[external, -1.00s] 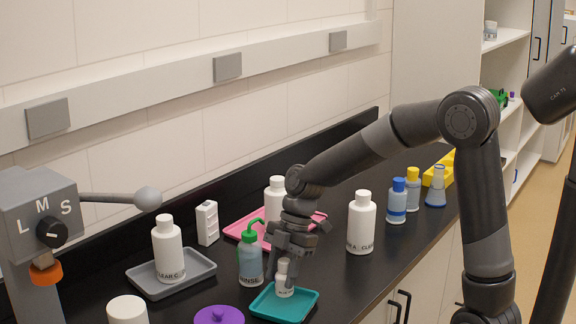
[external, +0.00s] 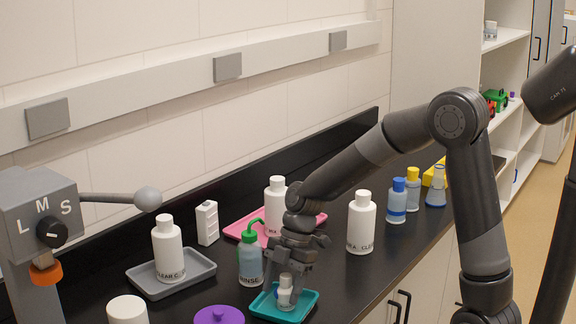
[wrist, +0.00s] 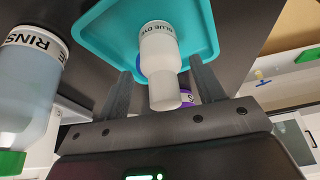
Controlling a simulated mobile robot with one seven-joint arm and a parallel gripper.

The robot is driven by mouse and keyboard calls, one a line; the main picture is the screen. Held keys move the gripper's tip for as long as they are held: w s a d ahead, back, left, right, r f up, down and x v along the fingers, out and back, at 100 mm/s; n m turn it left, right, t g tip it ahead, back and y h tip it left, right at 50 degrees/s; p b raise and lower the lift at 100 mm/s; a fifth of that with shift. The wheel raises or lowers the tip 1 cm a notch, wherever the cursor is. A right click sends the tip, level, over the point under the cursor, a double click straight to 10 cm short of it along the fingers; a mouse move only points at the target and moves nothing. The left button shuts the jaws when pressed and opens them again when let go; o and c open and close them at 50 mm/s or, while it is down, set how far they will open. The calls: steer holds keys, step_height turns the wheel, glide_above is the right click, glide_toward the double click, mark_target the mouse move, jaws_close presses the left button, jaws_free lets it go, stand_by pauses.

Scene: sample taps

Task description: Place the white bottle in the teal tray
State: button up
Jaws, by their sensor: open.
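A small white bottle (external: 285,298) labelled "BLUE DYE" stands in the teal tray (external: 309,305). In the wrist view the bottle (wrist: 160,52) sits over the floor of the teal tray (wrist: 100,30), with its cap towards my palm. My gripper (external: 283,280) is at the bottle from above. In the wrist view my gripper (wrist: 160,72) is open, with one finger on each side of the bottle and gaps showing. A bit of blue shows behind the bottle; I cannot tell what it is.
A green-topped rinse bottle (external: 250,266) stands close left of the teal tray. A purple lid (external: 219,316) is in front. Larger white bottles stand in the grey tray (external: 204,275), the pink tray (external: 236,229) and on the bench to the right (external: 361,225).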

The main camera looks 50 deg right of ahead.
steer(key=shift+r, duration=0.1)
steer(key=v, duration=1.1)
steer(key=s+d+r+m+t+h, duration=0.1)
steer(key=s+r+m+t+h, duration=0.1)
steer(key=s+m, duration=0.6)
steer(key=s+d+r+m+t+h, duration=0.2)
steer(key=s+r+m+t, duration=0.1)
steer(key=s+m, duration=0.6)
steer(key=s, duration=0.4)
steer(key=shift+s+d, duration=0.25)
